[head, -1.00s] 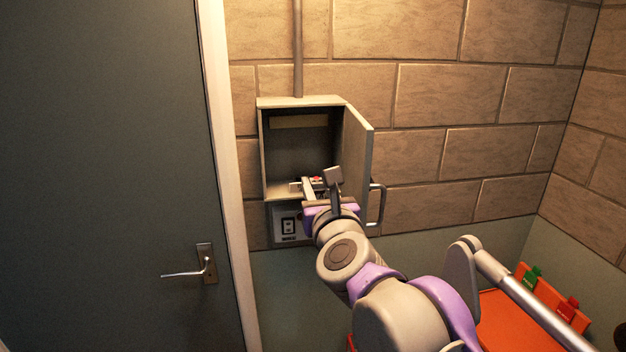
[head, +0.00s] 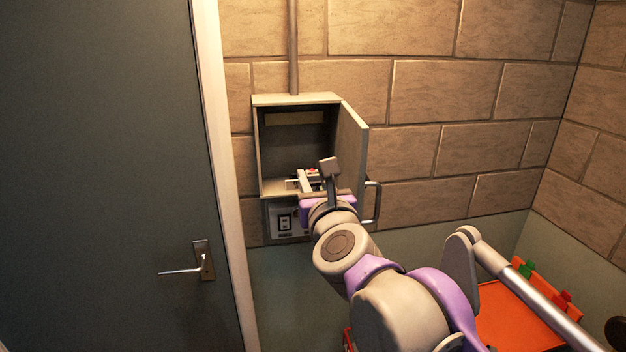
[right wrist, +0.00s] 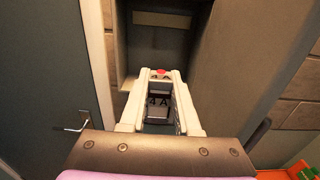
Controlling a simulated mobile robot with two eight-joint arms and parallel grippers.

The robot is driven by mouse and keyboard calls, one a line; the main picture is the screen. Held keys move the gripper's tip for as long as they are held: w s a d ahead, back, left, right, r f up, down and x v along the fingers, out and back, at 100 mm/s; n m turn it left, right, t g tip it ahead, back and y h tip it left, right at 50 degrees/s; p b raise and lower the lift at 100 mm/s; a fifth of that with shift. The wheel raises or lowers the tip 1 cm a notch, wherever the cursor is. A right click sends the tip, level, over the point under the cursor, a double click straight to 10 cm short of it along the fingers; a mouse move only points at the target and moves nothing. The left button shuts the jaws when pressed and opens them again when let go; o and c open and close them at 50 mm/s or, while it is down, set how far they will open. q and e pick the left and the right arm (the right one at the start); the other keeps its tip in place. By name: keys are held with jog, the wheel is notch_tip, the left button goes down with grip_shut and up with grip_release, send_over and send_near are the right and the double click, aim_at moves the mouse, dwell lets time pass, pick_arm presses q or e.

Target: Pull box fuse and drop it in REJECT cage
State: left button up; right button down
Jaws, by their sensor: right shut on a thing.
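An open grey fuse box (head: 300,100) hangs on the wall with its lid (head: 352,150) swung to the right. My right gripper (head: 309,177) is at the box's lower front, its fingers reaching in at the opening. It is shut on the fuse (head: 312,171), a pale block with a red spot. In the right wrist view the fuse (right wrist: 161,76) sits between the fingertips (right wrist: 158,82), marked "4 A". Whether it is still seated or free of its holder I cannot tell. No cage marked REJECT can be read. My left gripper is not in view.
An orange tray (head: 515,318) with a green tab (head: 525,268) and a red tab (head: 562,299) is at lower right; their lettering is unreadable. A dark door (head: 100,150) with a lever handle (head: 203,262) fills the left. A conduit (head: 293,50) runs above the box.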

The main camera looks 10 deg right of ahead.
jog(key=shift+r+p, duration=0.5)
jog(key=shift+r, duration=0.6)
jog(key=shift+s, duration=0.1)
jog(key=s, duration=1.2)
jog(key=shift+s+a+b, duration=0.2)
jog(key=shift+s+b, duration=0.15)
jog(key=shift+s, duration=0.05)
